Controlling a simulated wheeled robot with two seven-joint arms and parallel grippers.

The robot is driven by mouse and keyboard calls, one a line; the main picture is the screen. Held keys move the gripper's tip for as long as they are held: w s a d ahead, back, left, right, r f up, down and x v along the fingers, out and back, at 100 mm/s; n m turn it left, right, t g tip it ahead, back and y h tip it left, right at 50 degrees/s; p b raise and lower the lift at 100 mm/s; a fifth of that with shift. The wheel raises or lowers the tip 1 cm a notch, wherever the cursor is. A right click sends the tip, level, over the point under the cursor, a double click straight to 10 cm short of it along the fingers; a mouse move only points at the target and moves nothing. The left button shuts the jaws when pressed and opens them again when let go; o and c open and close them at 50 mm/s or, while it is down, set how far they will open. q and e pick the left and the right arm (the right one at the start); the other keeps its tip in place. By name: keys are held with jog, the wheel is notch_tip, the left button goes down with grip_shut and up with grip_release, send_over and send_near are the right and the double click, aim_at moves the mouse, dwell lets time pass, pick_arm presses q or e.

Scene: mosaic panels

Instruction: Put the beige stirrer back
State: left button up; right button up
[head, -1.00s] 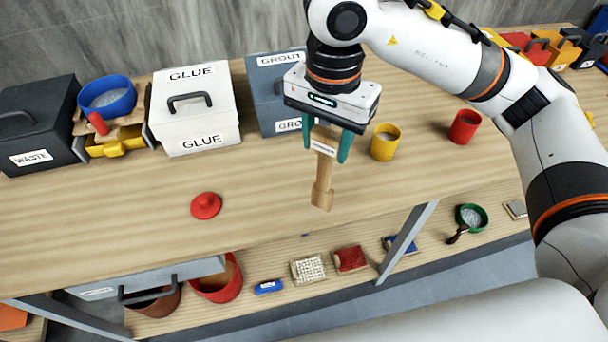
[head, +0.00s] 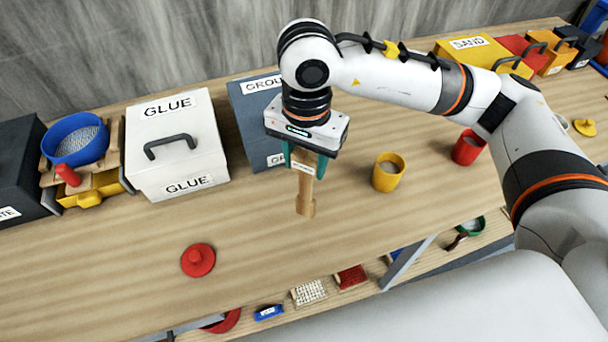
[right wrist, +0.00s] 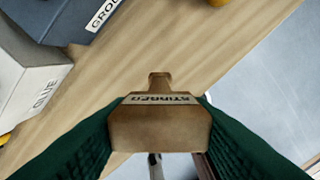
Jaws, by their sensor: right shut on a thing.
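The beige stirrer (head: 307,190) is a wooden paddle with a white label, hanging upright below my right gripper (head: 303,163). My right gripper is shut on its top part, and its lower end is over the bench top; I cannot tell whether it touches. In the right wrist view the stirrer (right wrist: 160,128) sits between the two green fingers, with its label reading "STIRRER". My left gripper is not in view.
A white GLUE box (head: 175,145), a grey GROUT box (head: 255,120) and a blue bowl (head: 75,140) stand along the back. A yellow cup (head: 388,173) and red cup (head: 468,148) stand to the right. A red lid (head: 198,260) lies in front. A lower shelf holds tiles.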

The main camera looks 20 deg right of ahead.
aim_at(304, 176)
jog(key=shift+f, duration=0.8)
jog(key=f, duration=0.1)
jog(key=f+p, duration=0.1)
jog(key=shift+w+f, duration=0.25)
jog(key=shift+f, duration=0.3)
jog(key=shift+s, duration=0.1)
jog(key=shift+f, duration=0.2)
jog(key=o, duration=1.2)
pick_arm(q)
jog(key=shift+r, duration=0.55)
pick_arm(e)
jog(key=shift+o, duration=0.2)
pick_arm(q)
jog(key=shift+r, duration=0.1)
pick_arm(e)
jog(key=shift+r, duration=0.1)
